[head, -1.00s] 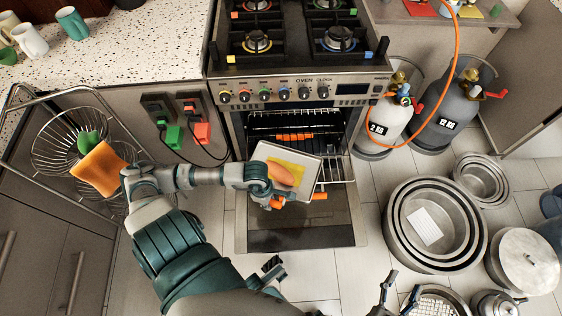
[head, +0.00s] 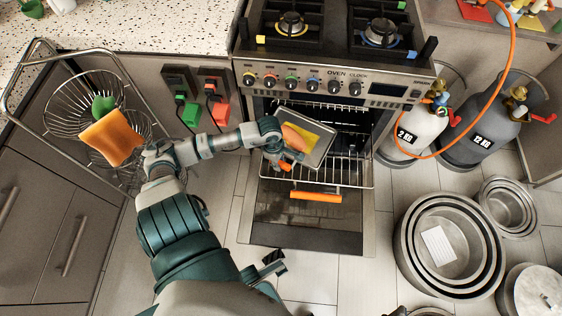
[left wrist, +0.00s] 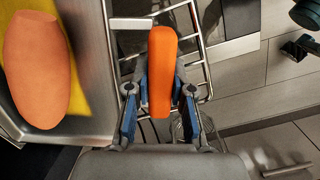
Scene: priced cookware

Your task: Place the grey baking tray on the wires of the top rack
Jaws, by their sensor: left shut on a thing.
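The grey baking tray (head: 322,152) is held tilted in front of the open oven, over the wire racks. A yellow sheet (head: 318,137) and an orange oval item (head: 297,138) lie in it. My left gripper (head: 284,160) is at its near left side. In the left wrist view, the fingers (left wrist: 160,108) are shut on the tray's orange handle (left wrist: 162,75), beside the tray's rim (left wrist: 106,65). The upper rack (head: 338,112) shows behind the tray. A rack (head: 345,172) reaches out below it. The tray hides parts of both, and I cannot tell whether it touches the wires.
The open oven door (head: 310,225) lies low in front, with an orange grip (head: 316,196) above it. Gas cylinders (head: 480,135) stand to the right. Nested round pans (head: 448,245) are on the floor. A wire basket (head: 85,105) hangs at left.

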